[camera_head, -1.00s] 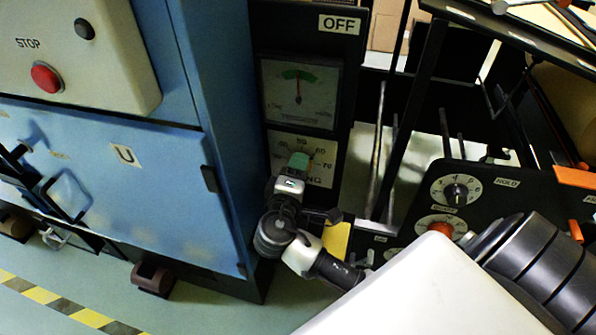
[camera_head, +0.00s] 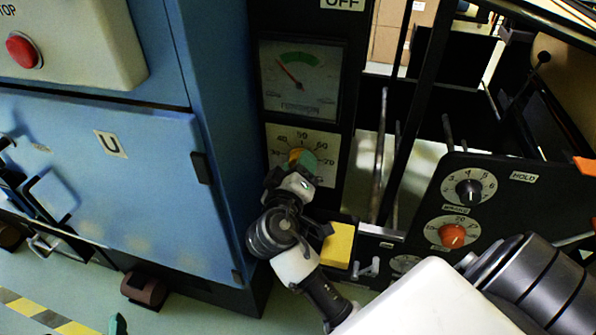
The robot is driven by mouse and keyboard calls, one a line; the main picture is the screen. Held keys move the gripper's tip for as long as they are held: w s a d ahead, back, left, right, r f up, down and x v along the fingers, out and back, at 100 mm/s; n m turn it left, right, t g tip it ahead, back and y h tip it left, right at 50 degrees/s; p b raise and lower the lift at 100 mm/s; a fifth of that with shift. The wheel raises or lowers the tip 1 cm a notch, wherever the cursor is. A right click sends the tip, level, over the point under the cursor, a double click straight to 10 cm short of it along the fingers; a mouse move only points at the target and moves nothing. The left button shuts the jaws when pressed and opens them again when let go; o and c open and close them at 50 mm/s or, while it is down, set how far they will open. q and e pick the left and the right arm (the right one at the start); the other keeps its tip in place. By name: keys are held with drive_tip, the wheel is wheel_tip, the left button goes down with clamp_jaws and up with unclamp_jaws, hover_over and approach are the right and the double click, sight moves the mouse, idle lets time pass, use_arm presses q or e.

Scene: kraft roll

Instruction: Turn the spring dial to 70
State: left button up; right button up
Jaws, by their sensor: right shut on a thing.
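The spring dial (camera_head: 277,168) is a cream plate with numbers 30 to 70 on the black panel, below the tension gauge (camera_head: 327,104). Its knob shows as a small yellow-orange patch (camera_head: 294,155) behind my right gripper (camera_head: 306,160). The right gripper's teal fingertips are shut on the knob and hide most of it, so I cannot read its setting. The gauge needle leans left, at the left end of the green band. A small teal piece at the bottom left edge looks like a fingertip of my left gripper (camera_head: 118,323); its opening cannot be told.
A blue cabinet (camera_head: 150,190) stands close on the left, with a red stop button (camera_head: 24,50). A yellow block (camera_head: 339,245) is just below the dial. At right, a black panel holds a black knob (camera_head: 468,190) and an orange knob (camera_head: 452,235).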

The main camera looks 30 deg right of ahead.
use_arm(q)
drive_tip(key=shift+w+d+r+t, duration=0.1)
drive_tip(key=shift+r+t, duration=0.3)
drive_tip(key=shift+r, duration=0.05)
drive_tip(key=shift+w+d+r+t, duration=0.1)
drive_tip(key=shift+r+t, duration=0.3)
use_arm(e)
drive_tip(key=shift+r+m, duration=0.1)
drive_tip(key=shift+m, duration=0.2)
drive_tip(key=o, duration=0.9)
drive_tip(key=shift+w+d, duration=0.1)
drive_tip(key=shift+o, duration=0.2)
use_arm(q)
drive_tip(key=shift+s+a+f+g, duration=0.1)
drive_tip(key=shift+a+f+g, duration=0.05)
drive_tip(key=shift+f+g, duration=0.35)
drive_tip(key=shift+s+a+f+g, duration=0.1)
drive_tip(key=shift+f+g, duration=0.3)
drive_tip(key=shift+f, duration=0.05)
use_arm(e)
drive_tip(key=v, duration=1.1)
use_arm(q)
drive_tip(key=shift+s, duration=0.1)
